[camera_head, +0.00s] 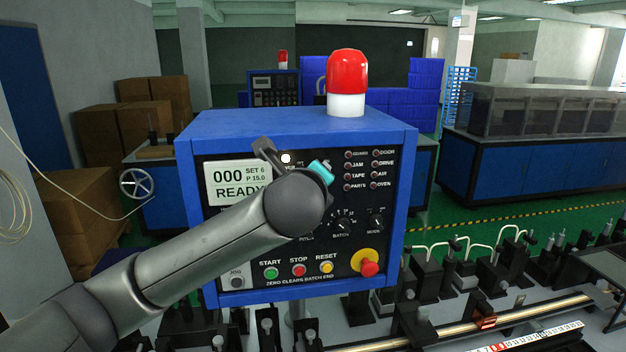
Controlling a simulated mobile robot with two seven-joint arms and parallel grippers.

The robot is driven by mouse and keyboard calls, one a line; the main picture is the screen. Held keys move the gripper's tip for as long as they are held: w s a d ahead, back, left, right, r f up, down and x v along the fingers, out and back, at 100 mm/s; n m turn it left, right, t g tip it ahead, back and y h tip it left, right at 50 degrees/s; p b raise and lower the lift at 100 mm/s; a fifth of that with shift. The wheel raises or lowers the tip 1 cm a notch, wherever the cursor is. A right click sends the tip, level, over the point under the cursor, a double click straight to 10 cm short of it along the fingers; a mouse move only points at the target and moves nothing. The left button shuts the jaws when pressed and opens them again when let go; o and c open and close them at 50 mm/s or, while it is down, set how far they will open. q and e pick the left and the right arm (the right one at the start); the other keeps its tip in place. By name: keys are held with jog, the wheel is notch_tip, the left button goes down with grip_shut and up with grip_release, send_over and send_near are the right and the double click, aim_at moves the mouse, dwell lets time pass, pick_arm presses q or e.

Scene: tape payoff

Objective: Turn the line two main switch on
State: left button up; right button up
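A blue control box (300,125) stands in front of me with a dark panel. Its display (238,182) reads 000, SET 6, P 15.0, READY. A white light (286,158) glows on the upper panel. My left arm comes in from the left across the panel. My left gripper (268,150) is at the upper middle of the panel, beside the white light; its fingers are mostly hidden by my wrist. A teal part (321,172) shows at the wrist. I cannot make out a main switch; my arm covers that area. My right gripper is not in view.
Below are START (271,273), STOP (299,270) and RESET (326,268) buttons and a red emergency knob (369,268) on yellow. BATCH (341,223) and MODE (376,222) knobs are right of my wrist. A red lamp (347,72) tops the box. Another control box (272,88) stands behind.

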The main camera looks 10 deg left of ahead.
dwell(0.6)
pick_arm(q)
jog(key=o, duration=1.4)
jog(key=b+v, duration=0.1)
jog(key=v, duration=1.4)
jog(key=shift+s+d+r, duration=0.1)
jog(key=shift+r, duration=0.1)
